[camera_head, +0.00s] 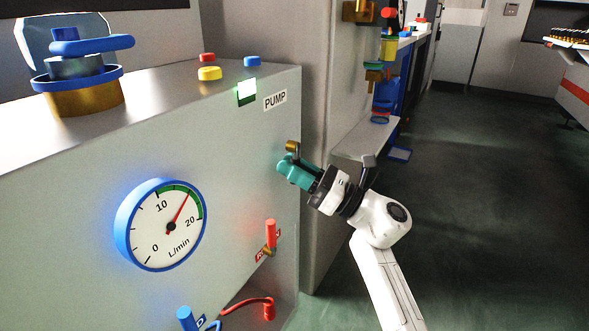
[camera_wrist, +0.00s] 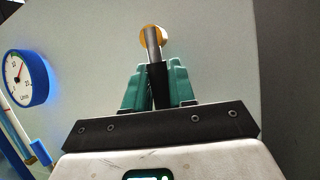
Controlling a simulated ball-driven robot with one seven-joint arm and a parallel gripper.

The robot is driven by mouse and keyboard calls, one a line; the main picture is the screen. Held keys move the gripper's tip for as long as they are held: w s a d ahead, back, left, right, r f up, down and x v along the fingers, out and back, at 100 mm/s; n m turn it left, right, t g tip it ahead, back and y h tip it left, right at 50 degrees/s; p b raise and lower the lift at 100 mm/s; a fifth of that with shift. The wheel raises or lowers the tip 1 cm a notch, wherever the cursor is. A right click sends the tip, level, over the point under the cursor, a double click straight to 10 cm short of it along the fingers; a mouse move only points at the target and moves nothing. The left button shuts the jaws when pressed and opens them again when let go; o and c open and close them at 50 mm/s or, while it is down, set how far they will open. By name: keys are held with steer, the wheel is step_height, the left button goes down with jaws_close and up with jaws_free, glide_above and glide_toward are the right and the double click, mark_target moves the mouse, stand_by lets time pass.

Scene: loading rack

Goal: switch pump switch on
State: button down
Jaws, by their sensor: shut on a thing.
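The pump switch (camera_head: 292,147) sits on the grey panel below the PUMP label (camera_head: 275,100). In the wrist view the switch (camera_wrist: 151,38) shows a brass base, a silver lever and a dark handle. My gripper (camera_head: 289,164) is at the switch. Its teal fingers are shut on the dark handle, one on each side, in the wrist view (camera_wrist: 156,76). The fingers hide part of the handle. A rocker-like indicator (camera_head: 246,91) beside the label glows green-white. The gauge (camera_head: 165,225) needle points between 10 and 20 L/min.
Red, yellow and blue buttons (camera_head: 209,73) and a blue-handled valve (camera_head: 82,68) are on top of the cabinet. A red lever (camera_head: 271,234) and a blue lever (camera_head: 187,318) stick out below. Open floor (camera_head: 480,190) lies to the right.

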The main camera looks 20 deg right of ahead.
steer(key=c, duration=1)
jaws_free()
steer(key=shift+c, duration=0.2)
steer(key=p+v, duration=0.2)
steer(key=v, duration=0.9)
steer(key=shift+w, duration=0.1)
